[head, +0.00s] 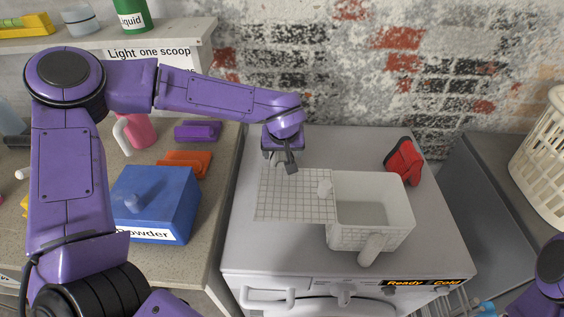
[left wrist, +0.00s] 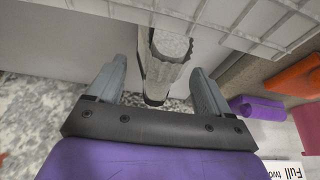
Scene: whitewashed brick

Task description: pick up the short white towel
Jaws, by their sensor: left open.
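No piece in view is plainly a towel. A flat white gridded piece (head: 290,200) lies left of a white basket (head: 405,217) on the washing machine; I cannot tell whether it is a towel or the basket's open lid. My left gripper (head: 290,167) is over the far edge of this piece, pointing down. In the left wrist view the open jaws (left wrist: 160,90) have a short, rough, whitish rounded piece (left wrist: 167,62) between or just beyond them; contact is unclear. The gridded surface (left wrist: 235,25) shows behind it. My right gripper is not in view.
The washing machine top (head: 290,248) has free room in front. A red cloth-like thing (head: 404,160) lies behind the basket. A blue box (head: 155,203), an orange piece (head: 184,162) and a purple piece (head: 197,131) are on the left counter. A brick wall stands close behind.

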